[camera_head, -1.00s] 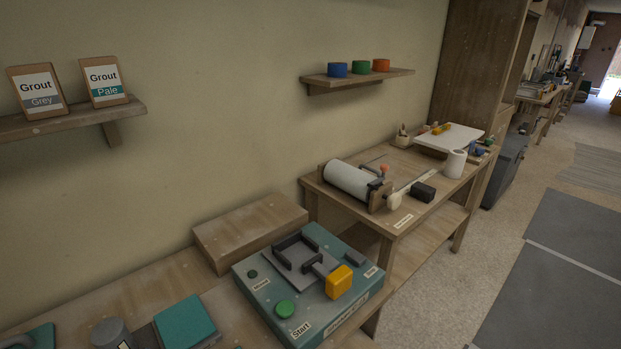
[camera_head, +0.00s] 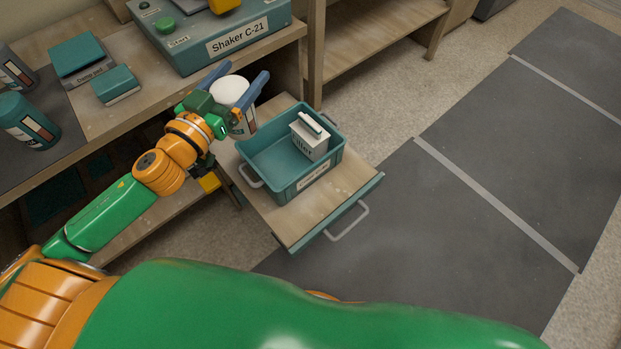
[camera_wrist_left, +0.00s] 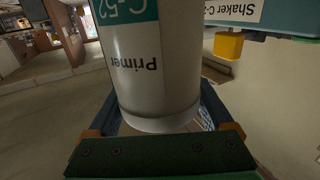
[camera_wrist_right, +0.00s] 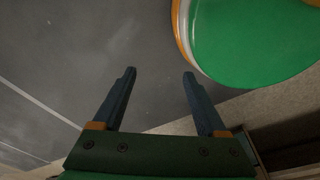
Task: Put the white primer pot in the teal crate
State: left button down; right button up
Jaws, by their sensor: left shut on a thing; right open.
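The white primer pot (camera_head: 231,92) is held in my left gripper (camera_head: 242,92), left of and above the teal crate. In the left wrist view the pot (camera_wrist_left: 150,70) shows a teal band with "C-52" and the word "Primer" upside down, between the two fingers. The teal crate (camera_head: 269,159) stands on a pulled-out wooden drawer board. My right gripper (camera_wrist_right: 160,75) is open and empty above the grey floor mat.
The teal Shaker C-21 (camera_head: 220,38) stands on the bench behind the crate. A teal "Clamp pad" block (camera_head: 75,55), a smaller teal block (camera_head: 115,84) and grey and teal pots (camera_head: 27,121) are at the left. The drawer board (camera_head: 340,180) has a metal handle (camera_head: 348,222) in front.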

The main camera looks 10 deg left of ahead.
notch_tip(320, 180, down, 14)
jog(key=w+d+b, duration=0.1)
jog(key=d+b, duration=0.1)
jog(key=b, duration=1)
pick_arm(q)
jog(key=w+d+f+n+y+b, duration=0.1)
jog(key=w+d+f, duration=0.1)
jog(key=f, duration=1)
jog(key=w+d+f+n+y+b, duration=0.1)
jog(key=w+d+f, duration=0.1)
jog(key=f, duration=1.1)
jog(key=shift+w+f+y+b, duration=0.15)
jog(key=shift+w+y+b, duration=0.25)
jog(key=shift+w, duration=0.1)
pick_arm(e)
jog(key=w, duration=0.1)
jog(key=w+a, duration=0.1)
jog(key=w, duration=0.1)
jog(key=w+a, duration=0.1)
jog(key=shift+w+a+f, duration=0.25)
jog(key=shift+w+f, duration=0.05)
pick_arm(q)
jog(key=shift+d+f, duration=0.1)
jog(key=shift+s+f+b, duration=0.1)
jog(key=shift+f+b, duration=0.4)
pick_arm(e)
jog(key=shift+w+a+f+t, duration=0.1)
jog(key=shift+w+a+t, duration=0.2)
jog(key=shift+w+a, duration=0.1)
